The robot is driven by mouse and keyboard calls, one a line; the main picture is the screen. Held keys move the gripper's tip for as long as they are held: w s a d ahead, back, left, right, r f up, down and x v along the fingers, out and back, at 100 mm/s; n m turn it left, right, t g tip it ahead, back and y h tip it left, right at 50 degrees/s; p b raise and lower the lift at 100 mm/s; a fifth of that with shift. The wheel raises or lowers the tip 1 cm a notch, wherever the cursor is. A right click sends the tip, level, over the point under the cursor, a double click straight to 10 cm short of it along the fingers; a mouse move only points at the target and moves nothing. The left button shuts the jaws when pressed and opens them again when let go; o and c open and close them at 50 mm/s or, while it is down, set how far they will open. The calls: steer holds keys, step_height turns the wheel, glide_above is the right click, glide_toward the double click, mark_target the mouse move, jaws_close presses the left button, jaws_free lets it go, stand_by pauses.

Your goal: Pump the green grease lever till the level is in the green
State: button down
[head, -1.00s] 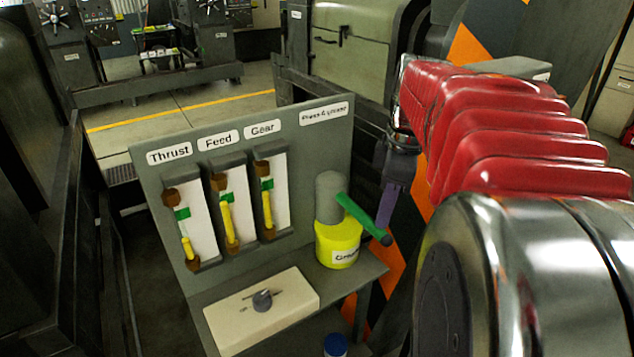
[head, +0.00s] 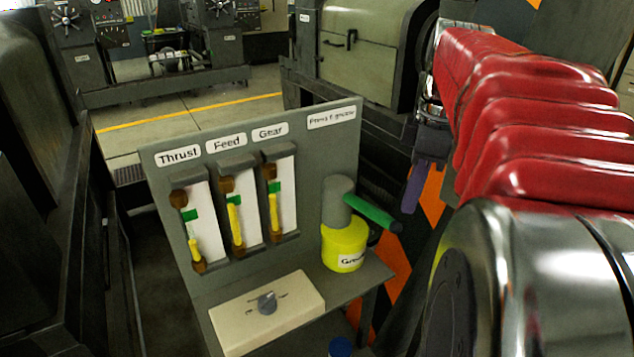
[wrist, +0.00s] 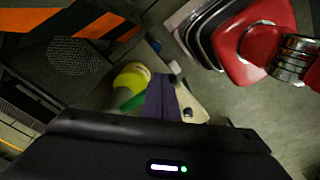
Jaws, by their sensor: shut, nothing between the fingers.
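The green lever (head: 372,212) sticks out right and slightly down from a grey cylinder on the yellow grease pot (head: 344,246). Its tip is dark. In the wrist view the pot (wrist: 131,76) and lever (wrist: 132,103) show left of my purple fingers (wrist: 163,100). In the head view my gripper (head: 415,187) is shut and empty, up and right of the lever tip and apart from it. The Thrust gauge (head: 197,225) has a short yellow column well below its green mark. The Feed (head: 235,210) and Gear (head: 274,200) columns stand higher, near their green marks.
A cream box (head: 300,300) with a grey knob (head: 267,302) sits on the shelf below the gauges. A blue lid (head: 340,347) is at the bottom edge. Dark machine frames stand left and behind. My red-sleeved arm fills the right.

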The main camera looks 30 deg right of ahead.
step_height(320, 180, up, 9)
steer(key=shift+s+d, duration=0.35)
steer(key=shift+a, duration=0.1)
stand_by(0.7)
steer(key=a+f+m+t, duration=0.2)
steer(key=a+f+m, duration=0.2)
steer(key=a+f, duration=0.6)
steer(key=s+a+f+m+t, duration=0.1)
steer(key=a+f+m, duration=0.3)
steer(key=a+f, duration=0.6)
steer(key=a+t, duration=0.1)
steer(key=a, duration=0.4)
steer(key=shift+s+a+f+m+t+h, duration=0.2)
steer(key=shift+a+m+t+h, duration=0.1)
steer(key=shift+a+t+h, duration=0.1)
stand_by(0.8)
